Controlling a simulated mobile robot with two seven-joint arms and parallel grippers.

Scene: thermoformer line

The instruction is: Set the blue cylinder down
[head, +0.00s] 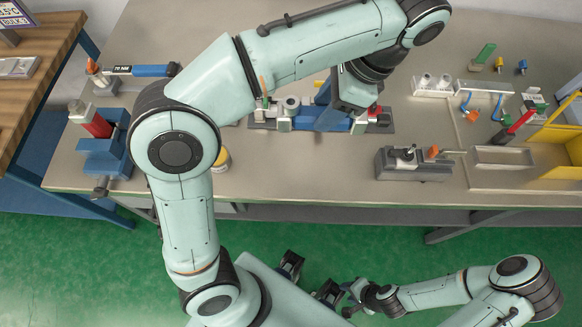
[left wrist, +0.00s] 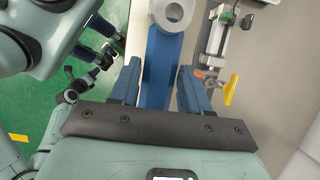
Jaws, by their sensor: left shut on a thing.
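The blue cylinder (left wrist: 160,65) is a long blue bar with a grey ring at its end, seen between the two blue fingers of my left gripper (left wrist: 160,85) in the left wrist view. In the head view, my left gripper (head: 345,118) points down over the table and is shut on the cylinder (head: 335,124). The cylinder lies roughly left to right over a dark grey base plate (head: 384,127). The gripper hides part of it, and I cannot tell whether it touches the plate. My right gripper (head: 350,297) is low in front of the table, away from the cylinder; its finger state is unclear.
A clamp with a yellow handle (left wrist: 229,90) stands beside the cylinder. A grey fixture (head: 413,165) sits to the right near the front edge. A blue vise-like fixture (head: 104,157) and another blue cylinder (head: 150,71) are at left. A yellow bin (head: 558,135) is at far right.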

